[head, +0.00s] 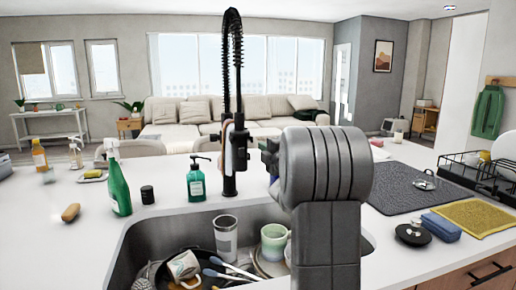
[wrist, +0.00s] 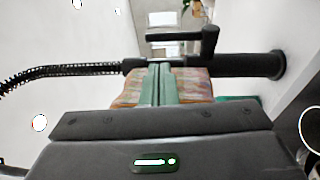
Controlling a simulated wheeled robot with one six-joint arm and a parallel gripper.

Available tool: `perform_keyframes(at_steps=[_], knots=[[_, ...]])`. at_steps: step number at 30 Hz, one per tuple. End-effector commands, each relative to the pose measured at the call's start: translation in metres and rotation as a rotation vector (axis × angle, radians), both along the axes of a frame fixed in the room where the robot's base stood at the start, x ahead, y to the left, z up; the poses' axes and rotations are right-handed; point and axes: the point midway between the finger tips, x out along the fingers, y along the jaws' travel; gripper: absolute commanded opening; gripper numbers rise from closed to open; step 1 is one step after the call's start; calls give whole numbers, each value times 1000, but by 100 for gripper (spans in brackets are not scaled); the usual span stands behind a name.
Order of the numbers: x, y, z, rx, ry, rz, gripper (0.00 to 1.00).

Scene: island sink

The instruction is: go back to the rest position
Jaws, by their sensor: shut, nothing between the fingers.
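My gripper (wrist: 158,72) shows in the wrist view with its narrow greenish fingers together and nothing between them. The black faucet (wrist: 235,65) lies across that view just beyond the fingertips; I cannot tell whether they touch. In the head view my grey arm rises in front of the right part of the sink (head: 122,262) and hides most of the gripper. The faucet (head: 229,170) stands upright behind the sink, just left of my arm.
The sink holds a steel tumbler (head: 226,236), a pale green mug (head: 274,241) and other dishes. A teal soap bottle (head: 196,182) and a green spray bottle (head: 118,185) stand left of the faucet. A dark drying mat (head: 395,186) and dish rack (head: 478,176) are right.

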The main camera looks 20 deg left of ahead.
Motion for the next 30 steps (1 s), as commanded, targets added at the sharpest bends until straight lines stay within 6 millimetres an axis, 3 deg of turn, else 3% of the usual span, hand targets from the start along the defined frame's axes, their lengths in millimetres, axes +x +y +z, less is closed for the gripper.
perform_keyframes(at_steps=[7, 19, 23, 30], knots=[[-18, -20, 0, 0, 0, 0, 0], [-20, -21, 0, -1, 1, 1, 0], [-15, -16, 0, 0, 0, 2, 0], [11, 13, 0, 1, 1, 2, 0]])
